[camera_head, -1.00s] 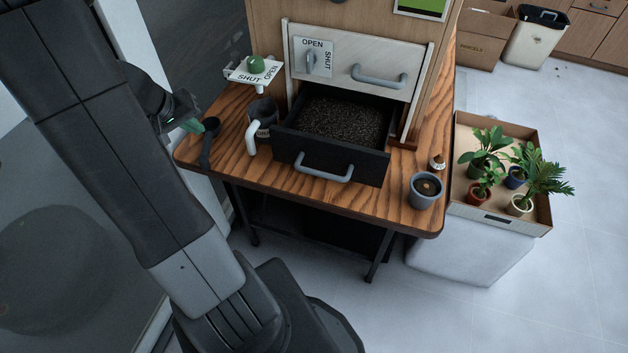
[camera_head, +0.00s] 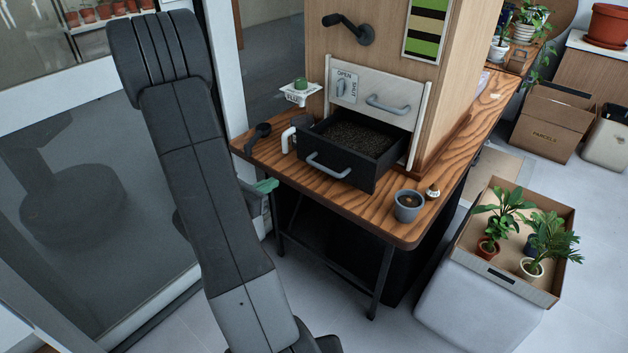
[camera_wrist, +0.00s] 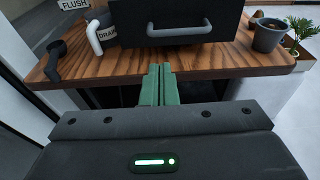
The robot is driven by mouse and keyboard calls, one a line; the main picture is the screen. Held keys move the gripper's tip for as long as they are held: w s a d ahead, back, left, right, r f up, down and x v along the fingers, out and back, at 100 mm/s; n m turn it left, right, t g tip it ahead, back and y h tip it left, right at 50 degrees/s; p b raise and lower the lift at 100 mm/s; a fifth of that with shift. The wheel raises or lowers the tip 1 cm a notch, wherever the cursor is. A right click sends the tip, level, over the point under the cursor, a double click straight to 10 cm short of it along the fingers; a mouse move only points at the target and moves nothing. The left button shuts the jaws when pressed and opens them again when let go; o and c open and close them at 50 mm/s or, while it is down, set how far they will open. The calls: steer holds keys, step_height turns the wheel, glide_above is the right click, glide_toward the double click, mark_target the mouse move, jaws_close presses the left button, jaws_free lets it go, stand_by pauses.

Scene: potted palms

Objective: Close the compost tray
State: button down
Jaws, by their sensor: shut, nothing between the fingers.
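The compost tray (camera_head: 352,148) is a black drawer full of dark compost, pulled out from under a pale panel on the wooden table. Its grey bar handle (camera_head: 328,167) is on the front face. In the wrist view the tray front (camera_wrist: 190,13) and handle (camera_wrist: 180,30) are at the top, beyond my fingers. My gripper (camera_wrist: 159,70) is shut and empty, its green fingertips together just in front of the table edge, below and apart from the handle. In the head view my green fingers (camera_head: 265,186) show partly behind my arm, left of the table's front edge.
A grey pot (camera_head: 408,207) stands on the table (camera_head: 300,190) right of the tray. A black scoop (camera_head: 257,137) and a white spout (camera_head: 287,139) are left. A box of potted plants (camera_head: 500,278) stands at right. Glass panes are at left.

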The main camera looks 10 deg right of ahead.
steer(key=p+x, duration=0.1)
steer(key=x, duration=1.3)
steer(key=shift+w, duration=0.15)
